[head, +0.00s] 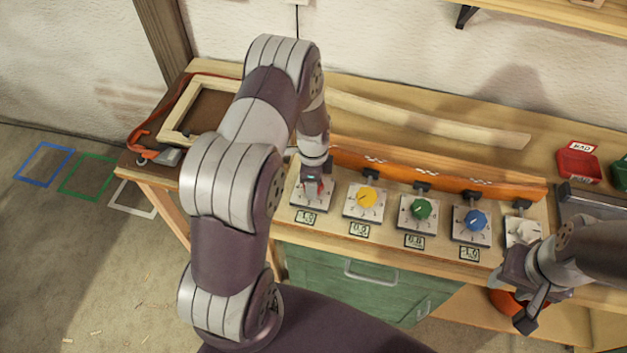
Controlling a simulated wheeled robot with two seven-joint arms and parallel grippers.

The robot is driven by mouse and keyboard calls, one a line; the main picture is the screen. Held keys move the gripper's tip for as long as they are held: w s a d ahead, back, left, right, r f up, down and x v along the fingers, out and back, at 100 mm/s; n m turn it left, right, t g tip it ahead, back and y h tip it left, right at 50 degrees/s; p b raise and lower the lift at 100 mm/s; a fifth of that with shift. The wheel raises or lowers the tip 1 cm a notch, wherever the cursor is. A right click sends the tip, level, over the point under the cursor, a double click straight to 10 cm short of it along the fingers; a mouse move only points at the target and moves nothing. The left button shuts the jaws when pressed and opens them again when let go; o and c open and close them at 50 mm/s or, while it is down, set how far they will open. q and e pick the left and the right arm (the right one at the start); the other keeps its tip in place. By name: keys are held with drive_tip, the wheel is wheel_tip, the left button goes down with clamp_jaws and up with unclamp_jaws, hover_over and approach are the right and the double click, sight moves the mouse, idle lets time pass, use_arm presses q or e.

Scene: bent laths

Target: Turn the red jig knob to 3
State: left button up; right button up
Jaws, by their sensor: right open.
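The red jig knob (319,191) is at the left end of a row of dial plates along the bench front. Only a bit of red shows, because my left gripper (314,180) is right over it. I cannot tell whether the fingers touch or grip the knob, and its pointer is hidden. A small display (306,217) sits below its plate, too small to read surely. My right gripper (514,300) is open and empty at the lower right, in front of the bench edge and well away from the red knob.
Yellow (367,197), green (423,209), blue (475,220) and white (522,232) knobs continue the row to the right. An orange bent lath (430,180) runs behind them. A pale lath (430,121) lies further back. A red bin (577,166) stands at right.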

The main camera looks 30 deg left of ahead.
use_arm(q)
drive_tip(key=shift+w+r+m, duration=0.1)
drive_tip(key=shift+m, duration=0.6)
drive_tip(key=o, duration=1)
drive_tip(key=shift+o, duration=0.2)
wheel_tip(320, 180, up, 13)
drive_tip(key=b, duration=0.2)
drive_tip(key=shift+b, duration=0.35)
drive_tip(key=shift+f+n, duration=0.2)
drive_tip(key=shift+n, duration=0.1)
